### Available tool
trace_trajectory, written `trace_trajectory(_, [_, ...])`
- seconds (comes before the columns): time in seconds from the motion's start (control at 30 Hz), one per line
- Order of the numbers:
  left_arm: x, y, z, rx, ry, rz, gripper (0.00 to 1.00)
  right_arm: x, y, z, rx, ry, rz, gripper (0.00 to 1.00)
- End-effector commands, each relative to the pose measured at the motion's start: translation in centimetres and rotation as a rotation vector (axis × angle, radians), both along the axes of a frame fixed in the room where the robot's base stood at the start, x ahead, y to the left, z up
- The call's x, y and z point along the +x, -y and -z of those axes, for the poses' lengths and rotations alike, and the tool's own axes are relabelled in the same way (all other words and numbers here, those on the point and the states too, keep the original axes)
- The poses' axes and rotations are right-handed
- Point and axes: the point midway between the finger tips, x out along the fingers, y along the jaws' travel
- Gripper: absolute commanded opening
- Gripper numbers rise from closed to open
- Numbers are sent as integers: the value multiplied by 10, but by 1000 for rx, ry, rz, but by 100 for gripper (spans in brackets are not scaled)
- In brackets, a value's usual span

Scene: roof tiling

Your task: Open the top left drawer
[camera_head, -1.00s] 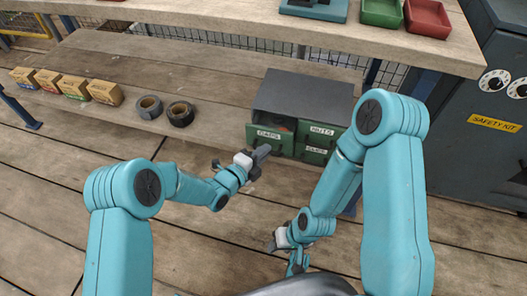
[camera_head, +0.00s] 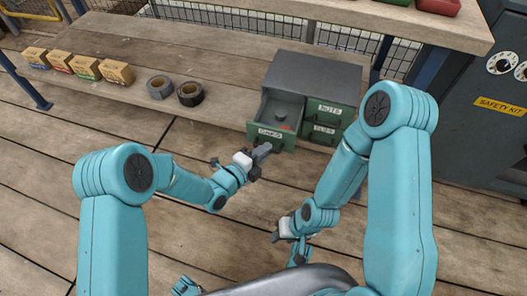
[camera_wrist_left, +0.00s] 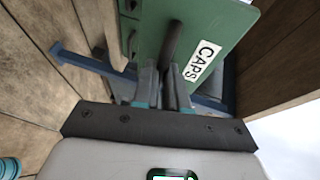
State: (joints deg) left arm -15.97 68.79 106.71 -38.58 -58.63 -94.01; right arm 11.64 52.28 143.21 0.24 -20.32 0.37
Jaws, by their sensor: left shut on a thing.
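A small grey-topped cabinet (camera_head: 316,72) with green drawers stands on the lower wooden shelf. Its top left drawer (camera_head: 270,136), labelled CAPS, is pulled partly out, and small items show inside. In the left wrist view the drawer's green front (camera_wrist_left: 205,35) is close, with its dark handle between the fingers. My left gripper (camera_head: 262,152) is shut on that handle; it also shows in the left wrist view (camera_wrist_left: 168,85). My right gripper (camera_head: 280,232) is low in front of the shelf, away from the cabinet; its jaws are too small to read.
The NUTS drawer (camera_head: 328,108) and the drawer below it (camera_head: 322,131) are shut. Two tape rolls (camera_head: 175,90) and several small boxes (camera_head: 88,68) sit left on the shelf. A dark safety kit cabinet (camera_head: 480,140) stands at right. The floor in front is clear.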

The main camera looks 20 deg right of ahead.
Motion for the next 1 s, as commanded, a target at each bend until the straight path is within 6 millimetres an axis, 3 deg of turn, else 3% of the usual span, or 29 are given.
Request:
trace_trajectory(0.03, [3, -2, -1, -2, 2, -7, 0, 0, 0, 0, 0, 0, 0, 43])
trace_trajectory(0.1, [3, -2, -1, -2, 2, -7, 28, 0, 0, 0, 0, 0, 0, 43])
trace_trajectory(0.13, [2, -2, -1, -1, 1, -7, 38, 0, 0, 0, 0, 0, 0, 43])
trace_trajectory(0.43, [-1, -2, -1, -1, 0, -3, 38, 0, 0, -1, 0, 0, 0, 43])
trace_trajectory(0.57, [-7, -12, -5, -1, -1, -3, 38, -1, -1, -5, 0, -1, -3, 43])
trace_trajectory(1.0, [-65, -104, -27, -1, -2, -10, 38, -6, -6, -29, 4, -10, -23, 43])
